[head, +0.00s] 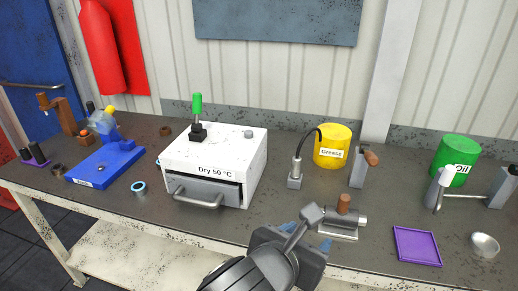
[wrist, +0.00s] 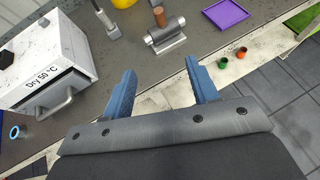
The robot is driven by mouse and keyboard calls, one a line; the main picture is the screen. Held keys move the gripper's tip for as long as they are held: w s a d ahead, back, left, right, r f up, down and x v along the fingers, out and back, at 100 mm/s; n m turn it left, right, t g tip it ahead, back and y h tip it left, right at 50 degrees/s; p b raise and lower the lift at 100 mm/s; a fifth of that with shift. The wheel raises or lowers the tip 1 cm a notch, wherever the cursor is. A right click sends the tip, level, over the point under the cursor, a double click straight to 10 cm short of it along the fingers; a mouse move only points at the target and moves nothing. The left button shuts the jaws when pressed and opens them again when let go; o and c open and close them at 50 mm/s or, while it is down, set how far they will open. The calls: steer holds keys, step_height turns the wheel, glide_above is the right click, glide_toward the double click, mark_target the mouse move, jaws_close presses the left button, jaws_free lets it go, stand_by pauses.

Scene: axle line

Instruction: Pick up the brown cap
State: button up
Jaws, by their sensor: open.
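A brown cylindrical piece (head: 344,203) stands upright on a grey metal cylinder fixture (head: 345,222). It also shows at the top of the wrist view (wrist: 159,16). Another brown piece (head: 371,158) sits at the top of a grey post, and a small brown ring-like piece (head: 165,130) lies left of the white oven. I cannot tell for sure which of these is the brown cap. My gripper (wrist: 160,76) has its blue fingers wide apart with nothing between them. In the head view my gripper (head: 305,238) is at the bench's front edge, in front of the fixture.
A white oven (head: 214,160), a grease tin (head: 332,146) and an oil tin (head: 455,160) stand on the bench. A purple tray (head: 417,245) and a metal bowl (head: 485,245) lie right of the fixture. A grey probe stand (head: 295,180) is behind my gripper.

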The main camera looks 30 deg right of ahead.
step_height(320, 180, up, 2)
steer(key=n+g+y, duration=0.5)
steer(key=n+y, duration=0.5)
steer(key=n, duration=2.1)
glide_above(345, 197)
steer(key=a, duration=0.3)
steer(key=f, duration=0.3)
steer(key=d+f, duration=0.1)
steer(key=f, duration=0.3)
steer(key=d+f, duration=0.1)
steer(key=f, duration=0.2)
steer(key=shift+s+f, duration=0.2)
steer(key=shift+f, duration=0.2)
steer(key=shift+h, duration=0.3)
steer(key=shift+w+d+f, duration=0.1)
steer(key=shift+d+f, duration=0.1)
steer(key=shift+f, duration=0.65)
steer(key=shift+d+f, duration=0.15)
steer(key=shift+f, duration=0.75)
steer(key=shift+w+d+f, duration=0.1)
steer(key=shift+d+f, duration=0.1)
steer(key=shift+f, duration=0.65)
steer(key=shift+c, duration=0.4)
